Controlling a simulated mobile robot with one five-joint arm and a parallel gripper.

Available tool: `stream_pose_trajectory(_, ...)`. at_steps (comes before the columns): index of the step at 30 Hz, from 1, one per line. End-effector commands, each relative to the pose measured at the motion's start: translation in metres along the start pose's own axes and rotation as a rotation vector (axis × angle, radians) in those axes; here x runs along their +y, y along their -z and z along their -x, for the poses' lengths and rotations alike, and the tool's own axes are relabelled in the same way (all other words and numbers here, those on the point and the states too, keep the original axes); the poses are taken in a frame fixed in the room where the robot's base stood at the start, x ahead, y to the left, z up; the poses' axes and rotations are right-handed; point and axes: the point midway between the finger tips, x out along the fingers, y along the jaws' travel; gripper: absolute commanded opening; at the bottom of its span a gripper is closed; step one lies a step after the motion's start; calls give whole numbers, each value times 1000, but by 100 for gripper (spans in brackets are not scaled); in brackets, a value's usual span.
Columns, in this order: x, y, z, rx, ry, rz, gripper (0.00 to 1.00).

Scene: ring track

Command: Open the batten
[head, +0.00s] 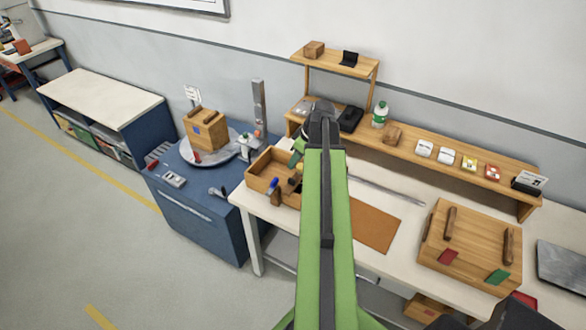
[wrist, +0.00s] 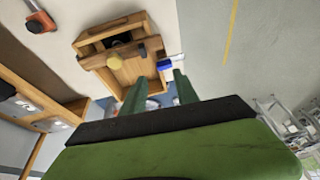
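A wooden box (head: 262,168) stands at the left end of the workbench. It also shows in the wrist view (wrist: 130,72). A wooden bar, which looks like the batten (wrist: 122,52), crosses the box; a round yellow knob (wrist: 115,62) shows by it. A blue piece (wrist: 171,63) with a white part is at the box's edge, also visible in the head view (head: 272,184). My gripper (wrist: 157,82) is open, its two green fingers apart with nothing between them, over the box's end near the blue piece. In the head view my arm partly hides the box and gripper.
A blue cabinet (head: 195,215) with a round grey plate and wooden block stands left of the bench. A shelf (head: 440,165) with small items runs behind.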

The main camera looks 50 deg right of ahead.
Motion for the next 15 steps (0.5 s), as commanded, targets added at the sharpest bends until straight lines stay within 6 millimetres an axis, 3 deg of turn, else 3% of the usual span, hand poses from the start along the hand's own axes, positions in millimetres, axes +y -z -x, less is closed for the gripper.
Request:
stream_pose_trajectory(1,16,-11,16,14,-13,4,36)
stream_pose_trajectory(5,34,-27,27,35,-30,26,36)
stream_pose_trajectory(11,35,-29,23,37,-31,32,36)
stream_pose_trajectory(15,35,-30,9,36,-30,32,36)
